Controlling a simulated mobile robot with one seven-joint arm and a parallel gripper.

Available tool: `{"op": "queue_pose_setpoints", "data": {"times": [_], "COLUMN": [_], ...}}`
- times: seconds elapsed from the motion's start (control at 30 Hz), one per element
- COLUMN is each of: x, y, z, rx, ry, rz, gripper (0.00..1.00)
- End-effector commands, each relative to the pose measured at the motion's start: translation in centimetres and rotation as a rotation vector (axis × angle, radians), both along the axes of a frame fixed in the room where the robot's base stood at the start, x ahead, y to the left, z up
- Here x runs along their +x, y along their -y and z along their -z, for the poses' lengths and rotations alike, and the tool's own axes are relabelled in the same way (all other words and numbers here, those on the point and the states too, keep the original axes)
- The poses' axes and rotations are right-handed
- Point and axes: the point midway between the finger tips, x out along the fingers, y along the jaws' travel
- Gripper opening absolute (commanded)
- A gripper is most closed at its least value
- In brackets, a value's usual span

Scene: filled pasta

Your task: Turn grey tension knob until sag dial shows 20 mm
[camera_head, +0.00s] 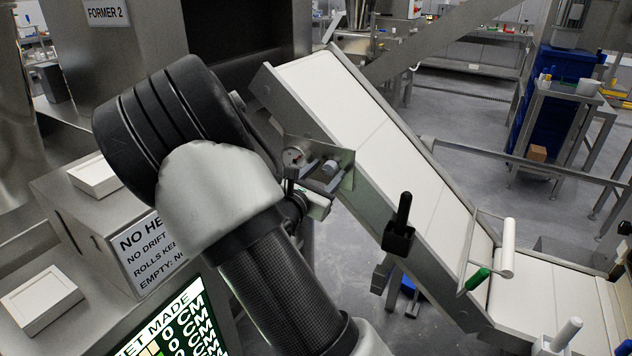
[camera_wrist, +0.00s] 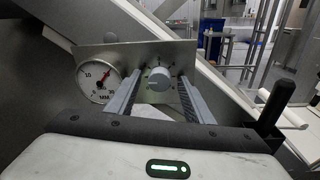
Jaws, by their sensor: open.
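The sag dial (camera_wrist: 98,82) is a round white gauge with a red needle, at the left of a metal plate in the wrist view. The needle points up and right; its exact reading is too small to tell. The grey tension knob (camera_wrist: 159,78) sits to its right on the same plate. My gripper (camera_wrist: 161,79) is open, one finger on each side of the knob; I cannot tell whether either touches it.
The plate (camera_head: 345,160) is mounted beside a sloping white conveyor (camera_head: 390,150). A black handle (camera_head: 403,212) stands on the conveyor's near side, and it shows at right in the wrist view (camera_wrist: 276,100). A green-handled lever (camera_head: 477,279) is lower right. A signed box (camera_head: 110,220) stands left.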

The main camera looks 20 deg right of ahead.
Motion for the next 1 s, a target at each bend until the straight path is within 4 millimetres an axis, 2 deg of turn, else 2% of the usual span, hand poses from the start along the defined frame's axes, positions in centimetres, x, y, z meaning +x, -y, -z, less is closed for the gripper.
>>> {"op": "queue_pose_setpoints", "data": {"times": [0.17,0.6,0.8,1.0], "x": [-1.6,-8.5,-10.6,-11.3], "y": [-2.0,-9.9,-12.1,-12.8], "z": [-0.2,-0.9,-1.0,-1.1], "rx": [0.002,0.002,0.000,-0.002], "ry": [-0.001,-0.002,-0.001,-0.001], "rz": [-0.005,-0.007,-0.004,-0.002], "gripper": [0.47,0.47,0.47,0.47]}}
